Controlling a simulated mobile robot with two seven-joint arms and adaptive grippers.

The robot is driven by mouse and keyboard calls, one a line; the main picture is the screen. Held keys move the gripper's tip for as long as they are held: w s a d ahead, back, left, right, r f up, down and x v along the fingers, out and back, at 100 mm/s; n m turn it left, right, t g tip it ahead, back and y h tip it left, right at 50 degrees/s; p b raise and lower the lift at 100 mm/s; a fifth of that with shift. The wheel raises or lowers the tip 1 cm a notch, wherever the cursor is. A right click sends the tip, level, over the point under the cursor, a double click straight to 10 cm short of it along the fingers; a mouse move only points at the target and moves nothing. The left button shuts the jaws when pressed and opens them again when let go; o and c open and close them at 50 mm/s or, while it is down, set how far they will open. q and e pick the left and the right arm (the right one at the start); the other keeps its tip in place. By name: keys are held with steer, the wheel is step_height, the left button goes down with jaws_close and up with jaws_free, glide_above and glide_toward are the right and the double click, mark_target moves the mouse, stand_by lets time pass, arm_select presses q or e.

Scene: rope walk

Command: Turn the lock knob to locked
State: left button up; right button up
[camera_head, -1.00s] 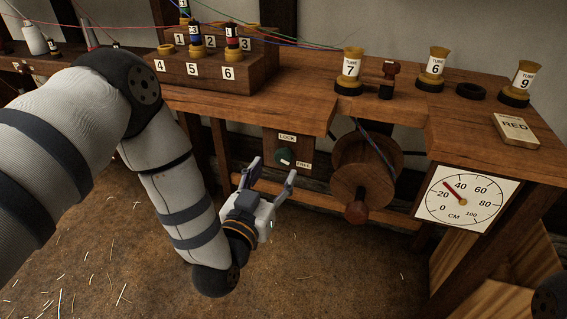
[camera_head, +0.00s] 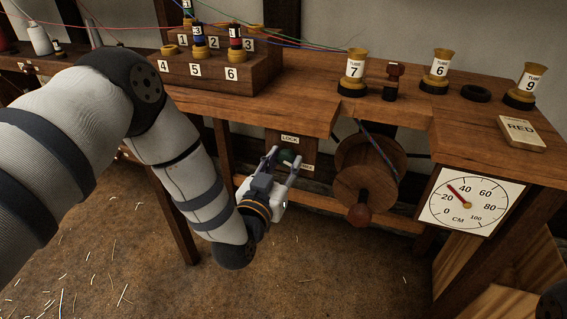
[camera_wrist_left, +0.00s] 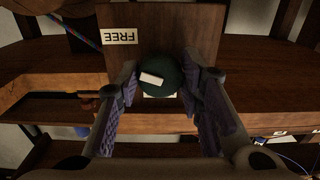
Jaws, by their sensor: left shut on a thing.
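The lock knob is a dark green round knob (camera_wrist_left: 170,72) on a wooden panel (camera_head: 305,148) under the bench. A white bar on it lies off-centre, toward the side of the FREE label (camera_wrist_left: 118,36), in the left wrist view. The LOCK label (camera_head: 289,140) sits above the knob in the head view. My left gripper (camera_head: 281,164) is at the panel, its padded fingers either side of the knob, shut on it. My right gripper is not in view.
A wooden reel (camera_head: 370,174) with a handle hangs just right of the panel. A CM dial (camera_head: 470,200) is further right. Tubes 7 (camera_head: 354,70), 6 (camera_head: 439,70) and 9 (camera_head: 527,84) stand on the bench. The floor in front is clear of large objects.

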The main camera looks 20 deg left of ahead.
arm_select(q)
steer(key=shift+n, duration=0.3)
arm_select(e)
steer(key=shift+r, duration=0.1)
arm_select(q)
steer(key=n+p, duration=0.1)
steer(key=n, duration=0.3)
steer(key=shift+n, duration=0.4)
steer(key=n, duration=1)
steer(key=shift+f+n, duration=0.1)
steer(key=shift+n, duration=0.3)
steer(key=n+b, duration=0.1)
steer(key=n, duration=0.4)
steer(key=shift+d+b, duration=0.1)
steer(key=shift+b, duration=0.2)
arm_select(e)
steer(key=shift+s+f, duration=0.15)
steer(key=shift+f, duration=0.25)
arm_select(q)
steer(key=shift+n, duration=0.4)
steer(key=o, duration=1.1)
steer(key=shift+r, duration=0.2)
steer(key=shift+o, duration=0.2)
